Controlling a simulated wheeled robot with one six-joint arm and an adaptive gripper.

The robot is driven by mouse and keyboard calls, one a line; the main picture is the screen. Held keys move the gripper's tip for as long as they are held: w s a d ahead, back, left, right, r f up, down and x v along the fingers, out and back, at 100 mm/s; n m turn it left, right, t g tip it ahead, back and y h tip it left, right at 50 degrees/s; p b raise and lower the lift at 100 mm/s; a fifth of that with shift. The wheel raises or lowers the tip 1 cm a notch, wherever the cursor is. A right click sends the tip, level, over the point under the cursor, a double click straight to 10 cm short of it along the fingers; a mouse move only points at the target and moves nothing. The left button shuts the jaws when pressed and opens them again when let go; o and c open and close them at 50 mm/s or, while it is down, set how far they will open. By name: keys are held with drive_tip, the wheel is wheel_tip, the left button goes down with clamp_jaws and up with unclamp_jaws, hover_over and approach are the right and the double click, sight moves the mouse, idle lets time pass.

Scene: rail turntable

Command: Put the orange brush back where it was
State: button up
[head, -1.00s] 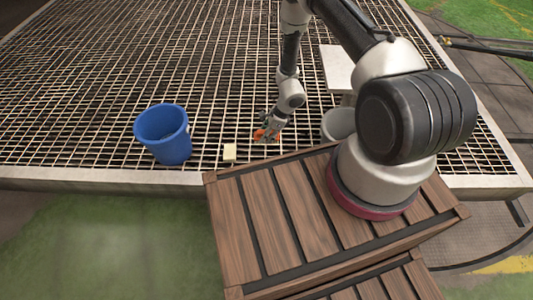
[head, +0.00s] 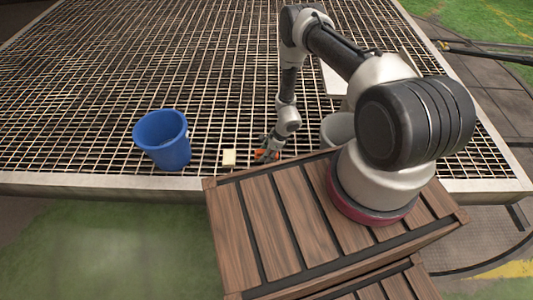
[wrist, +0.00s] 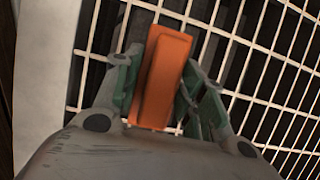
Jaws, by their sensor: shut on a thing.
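The orange brush (wrist: 162,80) is between the two fingers of my gripper (wrist: 160,95) in the wrist view, and the fingers are shut on it. Its orange block points away from the palm, over the grating. In the head view the brush (head: 266,155) is a small orange patch, partly hidden by my gripper (head: 268,151). My gripper is low over the grating near its front edge, just right of a pale block. I cannot tell whether the brush touches the grating.
A blue bucket (head: 163,140) stands at the left, with a pale block (head: 229,157) between it and my gripper. A grey bucket (head: 338,129) and a white board (head: 333,80) are at the right. The metal grating (head: 100,80) is otherwise clear at the left and back.

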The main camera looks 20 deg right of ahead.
drive_tip(key=o, duration=0.9)
drive_tip(key=shift+f, duration=0.1)
